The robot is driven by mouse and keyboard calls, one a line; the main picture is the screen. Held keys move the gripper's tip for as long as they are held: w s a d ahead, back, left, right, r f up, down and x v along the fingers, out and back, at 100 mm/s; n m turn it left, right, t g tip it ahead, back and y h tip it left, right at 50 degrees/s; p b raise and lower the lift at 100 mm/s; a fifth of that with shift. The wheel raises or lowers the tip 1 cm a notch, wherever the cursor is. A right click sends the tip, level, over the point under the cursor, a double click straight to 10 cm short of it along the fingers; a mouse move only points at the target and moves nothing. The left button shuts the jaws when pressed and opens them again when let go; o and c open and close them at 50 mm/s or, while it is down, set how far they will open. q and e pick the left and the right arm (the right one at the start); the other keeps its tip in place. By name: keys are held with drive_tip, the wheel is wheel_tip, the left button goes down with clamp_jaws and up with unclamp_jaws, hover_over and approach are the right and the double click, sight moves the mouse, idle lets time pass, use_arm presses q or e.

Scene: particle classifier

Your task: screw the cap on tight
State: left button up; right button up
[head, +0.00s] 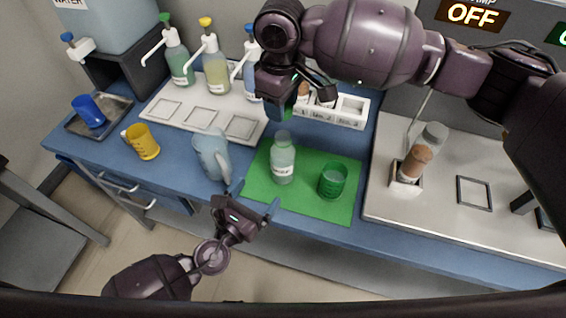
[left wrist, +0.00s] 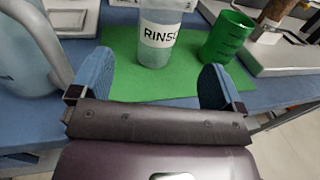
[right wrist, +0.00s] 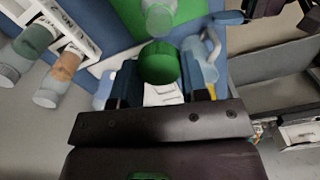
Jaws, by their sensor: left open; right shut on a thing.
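The bottle labelled RINSE (head: 283,165) stands upright and uncapped on the green mat (head: 310,203). It also shows in the left wrist view (left wrist: 157,35) and the right wrist view (right wrist: 158,16). My right gripper (head: 284,102) is above and behind the bottle, shut on a round green cap (right wrist: 159,62). The cap is apart from the bottle; in the head view the gripper mostly hides it. My left gripper (head: 252,200) is open and empty at the mat's front left edge, in front of the bottle. Its two blue fingers point towards the bottle without touching it.
A green cup (head: 333,181) stands right of the bottle, and a clear pitcher (head: 211,155) stands left, close to my left gripper. A yellow mug (head: 146,143), pump bottles (head: 216,75) and a white vial rack (head: 350,109) are around. A brown-filled vial (head: 416,161) stands at right.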

use_arm(q)
drive_tip(key=x, duration=1.2)
drive_tip(key=c, duration=1.4)
drive_tip(key=shift+o, duration=0.2)
use_arm(e)
hover_over(282, 140)
drive_tip(key=shift+f, duration=2.5)
drive_tip(key=shift+f, duration=0.9)
drive_tip(key=shift+f, duration=0.55)
